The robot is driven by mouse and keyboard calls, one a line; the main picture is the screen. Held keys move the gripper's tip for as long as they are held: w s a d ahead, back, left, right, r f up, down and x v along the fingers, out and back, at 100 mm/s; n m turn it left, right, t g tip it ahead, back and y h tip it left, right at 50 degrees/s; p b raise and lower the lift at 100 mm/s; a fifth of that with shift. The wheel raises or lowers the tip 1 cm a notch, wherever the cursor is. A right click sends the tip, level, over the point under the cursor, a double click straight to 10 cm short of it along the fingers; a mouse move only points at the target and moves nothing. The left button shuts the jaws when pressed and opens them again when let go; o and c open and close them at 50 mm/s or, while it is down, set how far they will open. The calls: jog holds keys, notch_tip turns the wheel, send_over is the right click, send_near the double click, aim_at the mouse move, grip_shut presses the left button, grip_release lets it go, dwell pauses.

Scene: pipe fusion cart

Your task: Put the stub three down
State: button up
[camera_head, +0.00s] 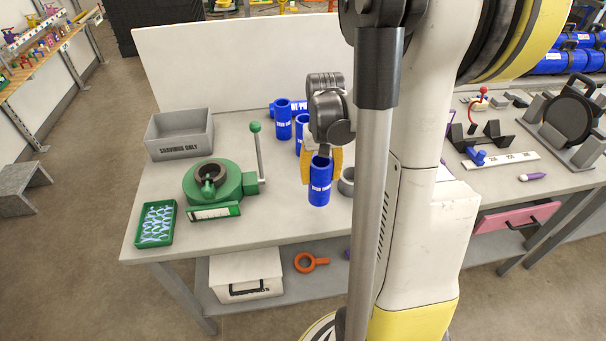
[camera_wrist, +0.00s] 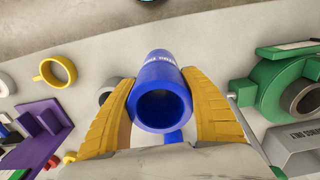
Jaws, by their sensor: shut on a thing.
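A blue stub (camera_head: 319,185) with white lettering stands upright between the yellow fingers of my gripper (camera_head: 322,165) in the head view. The lettering is too small to read surely. In the wrist view my gripper (camera_wrist: 162,110) is shut on this stub (camera_wrist: 155,72), one finger on each side, and I look into its open end. The stub is over the front part of the white bench top (camera_head: 270,215). I cannot tell whether its lower end touches the bench. Two similar blue stubs (camera_head: 283,120) (camera_head: 302,132) stand behind it.
A green clamp device with an upright lever (camera_head: 228,185) stands left of the stub. A green tray (camera_head: 156,224) and a grey shavings bin (camera_head: 180,134) are farther left. A grey ring (camera_head: 347,184) lies just right of the stub. My arm hides the bench beyond.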

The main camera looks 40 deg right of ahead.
aim_at(317, 185)
jog(key=shift+w+d+f, duration=0.15)
jog(key=shift+w+f, duration=0.35)
jog(key=shift+w, duration=0.25)
jog(key=shift+f+b, duration=0.75)
jog(key=shift+f, duration=1.25)
jog(key=shift+f, duration=0.15)
jog(key=o, duration=1.4)
